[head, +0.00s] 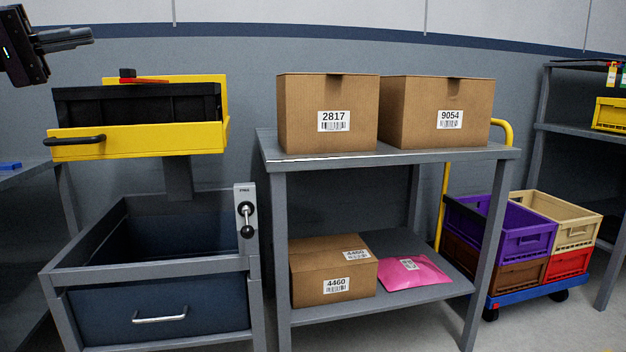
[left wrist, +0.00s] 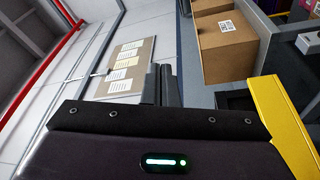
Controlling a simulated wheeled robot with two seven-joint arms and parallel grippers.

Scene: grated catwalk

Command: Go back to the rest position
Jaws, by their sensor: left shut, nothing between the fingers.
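My left gripper (head: 66,39) is at the top left of the head view, raised against the wall. Its fingers are shut together with nothing between them. It is above and left of the yellow tray and touches nothing that I can see. In the left wrist view its dark fingers (left wrist: 161,86) also show close together in the middle. My right gripper is not in either view.
A yellow tray (head: 140,142) stands above a dark blue bin (head: 165,303). A grey table (head: 400,157) holds two cardboard boxes (head: 327,95). Its lower shelf holds a smaller box (head: 310,268) and a pink parcel (head: 412,270). Crates (head: 525,243) stand on a blue cart (head: 530,293).

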